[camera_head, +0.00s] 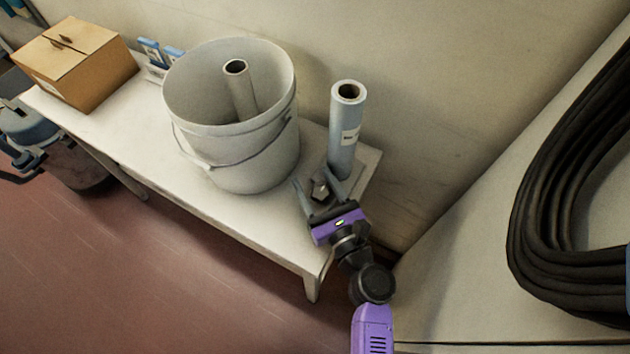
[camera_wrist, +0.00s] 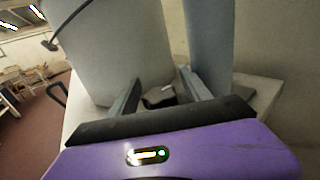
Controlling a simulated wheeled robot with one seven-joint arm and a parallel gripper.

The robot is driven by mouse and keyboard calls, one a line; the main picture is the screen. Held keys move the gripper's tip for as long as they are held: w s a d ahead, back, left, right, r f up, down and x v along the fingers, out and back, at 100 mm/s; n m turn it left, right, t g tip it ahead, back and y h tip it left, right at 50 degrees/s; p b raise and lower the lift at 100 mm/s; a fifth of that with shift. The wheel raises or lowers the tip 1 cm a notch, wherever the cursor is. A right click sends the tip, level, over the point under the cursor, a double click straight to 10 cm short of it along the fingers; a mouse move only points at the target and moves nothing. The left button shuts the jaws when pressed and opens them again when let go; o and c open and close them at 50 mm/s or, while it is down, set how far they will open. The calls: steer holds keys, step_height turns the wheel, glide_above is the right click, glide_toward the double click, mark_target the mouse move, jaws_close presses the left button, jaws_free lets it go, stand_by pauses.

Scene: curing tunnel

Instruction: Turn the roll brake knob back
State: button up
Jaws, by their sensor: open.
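A small dark knob (camera_head: 320,189) sits near the right end of the white table, in front of an upright grey-blue roll (camera_head: 343,135). My gripper (camera_head: 318,187) is open, with one finger on each side of the knob. In the wrist view the knob (camera_wrist: 159,96) shows between the two fingertips (camera_wrist: 160,92), with a light mark on it. I cannot tell whether the fingers touch it. The knob's lower part is hidden behind the gripper body. The roll also shows in the wrist view (camera_wrist: 208,45), close behind the right finger.
A large white bucket (camera_head: 215,160) with a tube (camera_head: 240,90) inside stands just left of my gripper. A cardboard box (camera_head: 72,65) is at the table's far left. A coil of black hose (camera_head: 550,200) lies on a pale surface at the right.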

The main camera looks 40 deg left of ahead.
jaws_close()
